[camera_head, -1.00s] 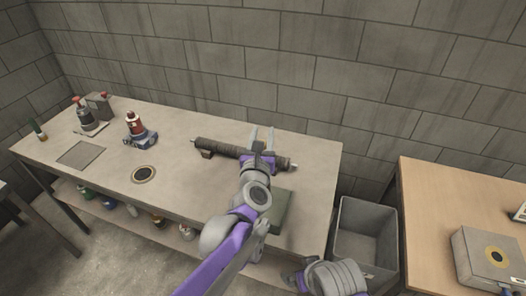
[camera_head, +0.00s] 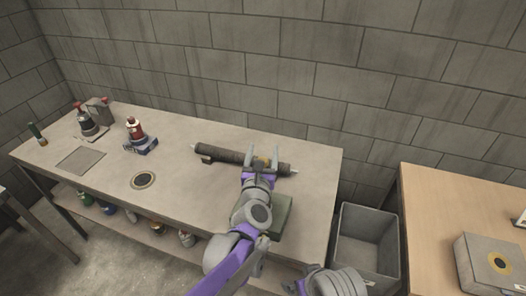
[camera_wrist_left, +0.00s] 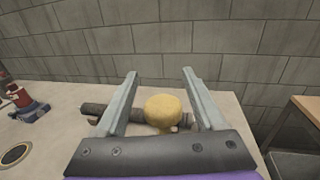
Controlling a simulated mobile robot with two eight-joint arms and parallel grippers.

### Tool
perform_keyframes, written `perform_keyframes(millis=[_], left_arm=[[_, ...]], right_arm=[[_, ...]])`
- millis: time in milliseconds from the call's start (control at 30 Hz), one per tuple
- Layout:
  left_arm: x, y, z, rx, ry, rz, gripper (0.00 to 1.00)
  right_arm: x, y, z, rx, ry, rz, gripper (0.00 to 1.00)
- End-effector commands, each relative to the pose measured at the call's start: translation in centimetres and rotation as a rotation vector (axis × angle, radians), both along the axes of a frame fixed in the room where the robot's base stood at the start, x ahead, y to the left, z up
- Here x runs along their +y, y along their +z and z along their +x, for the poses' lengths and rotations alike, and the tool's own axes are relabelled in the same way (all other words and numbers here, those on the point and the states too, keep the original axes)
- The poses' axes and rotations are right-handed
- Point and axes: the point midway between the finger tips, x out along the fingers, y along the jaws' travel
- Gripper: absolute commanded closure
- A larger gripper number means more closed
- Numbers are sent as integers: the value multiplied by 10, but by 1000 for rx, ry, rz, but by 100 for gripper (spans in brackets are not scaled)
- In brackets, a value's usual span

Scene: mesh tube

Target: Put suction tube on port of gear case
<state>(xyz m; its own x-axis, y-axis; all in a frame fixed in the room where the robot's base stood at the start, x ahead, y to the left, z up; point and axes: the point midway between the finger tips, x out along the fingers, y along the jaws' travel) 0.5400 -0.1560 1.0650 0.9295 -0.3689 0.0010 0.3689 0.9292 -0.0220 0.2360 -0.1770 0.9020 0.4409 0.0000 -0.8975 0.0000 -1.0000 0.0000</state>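The dark tube (camera_head: 222,154), likely the suction tube, lies along the far right part of the grey workbench, with light thin tips at its ends. My left gripper (camera_head: 262,150) is open over the tube's right part. In the left wrist view the tube (camera_wrist_left: 97,109) passes behind the open fingers (camera_wrist_left: 158,75). A round yellow thing (camera_wrist_left: 163,110) shows between the fingers; I cannot tell whether it touches them. A grey box with a yellow-ringed dark hole (camera_head: 499,261), likely the gear case, sits on the wooden table at right. My right arm shows at the bottom; its fingers are unclear.
A green block (camera_head: 278,215) lies near the bench's front right, partly behind my left arm. A grey bin (camera_head: 368,215) stands between bench and wooden table (camera_head: 440,215). A red bottle-like item (camera_head: 135,130) and a round black-centred disc (camera_head: 143,180) are at left.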

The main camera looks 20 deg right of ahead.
Motion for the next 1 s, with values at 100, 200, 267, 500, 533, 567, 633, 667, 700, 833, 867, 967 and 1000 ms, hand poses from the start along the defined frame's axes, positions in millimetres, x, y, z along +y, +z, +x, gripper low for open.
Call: perform_keyframes(millis=[100,200,267,500,533,567,633,667,700,833,867,967,1000], left_arm=[[0,0,0,0,0,0,29],[0,4,-1,0,0,0,29],[3,3,-8,0,-1,-1,29],[20,2,-53,2,-2,-2,29],[23,2,-59,0,-1,-1,29],[26,2,-65,0,-1,0,29],[30,2,-79,1,-2,-2,29],[32,2,-84,0,-2,-1,29],[35,2,-90,0,-2,0,29],[41,2,-104,0,-1,-1,29],[42,2,-106,0,0,0,29],[44,2,-111,0,0,1,29],[44,2,-112,0,0,1,29]], right_arm=[[0,0,0,0,0,0,0],[0,2,0,-1,0,0,0],[0,0,0,0,0,0,0],[0,-6,-2,3,0,0,0],[0,-7,-2,3,0,0,0],[0,-8,-2,3,0,0,0],[0,-9,-2,4,0,0,0],[0,-9,-2,4,0,0,0],[0,-9,-2,4,0,0,0],[0,-10,-2,4,0,0,0],[0,-10,-2,4,0,0,0],[0,-10,-2,4,0,0,0],[0,-10,-2,4,0,0,0]])
